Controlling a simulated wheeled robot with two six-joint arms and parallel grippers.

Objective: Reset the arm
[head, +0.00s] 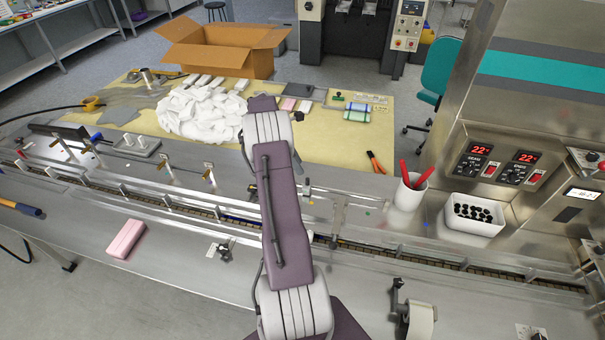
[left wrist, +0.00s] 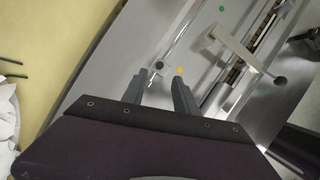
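My left arm (head: 285,225) rises from the bottom middle of the head view and reaches over the conveyor channel toward the yellow table. Its gripper fingers are hidden or too unclear to tell there. In the left wrist view, my left gripper (left wrist: 160,78) shows two dark fingers apart with nothing between them, above the steel deck by the table edge. A pink block (head: 125,239) lies on the front steel deck, left of the arm. My right gripper is in no view.
A white cup with red handles (head: 408,192) and a white bin of black pieces (head: 474,214) stand right. The guide rail (head: 150,197) runs across the deck.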

